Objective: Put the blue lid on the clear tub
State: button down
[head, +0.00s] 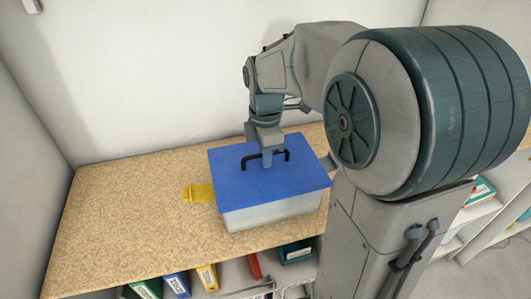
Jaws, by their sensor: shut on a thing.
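The blue lid (245,187) with a black handle lies over the top of the clear tub (270,214), covering its opening. The tub stands on the speckled shelf top, close to its front edge. From this view the lid looks lined up with the tub; I cannot tell whether it is fully seated. My gripper (266,158) points down from above and is shut on the lid's black handle. The fingertips are small here and partly merge with the handle. The tub's inside is hidden by the lid.
A yellow object (199,192) lies just left of the tub, partly hidden behind it. The speckled shelf top (130,220) is clear on the left. Several binders (177,284) stand on the shelf below. White walls (150,80) close off the back and left.

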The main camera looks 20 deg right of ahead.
jog(key=c, duration=1.4)
grip_release()
jog(key=shift+c, duration=0.2)
notch_tip(320, 180, up, 14)
jog(key=shift+f, duration=0.15)
jog(key=s+f+m+t, duration=0.3)
jog(key=s+f+m, duration=1)
jog(key=m, duration=0.5)
jog(key=shift+s+f, duration=0.25)
jog(key=shift+s, duration=0.5)
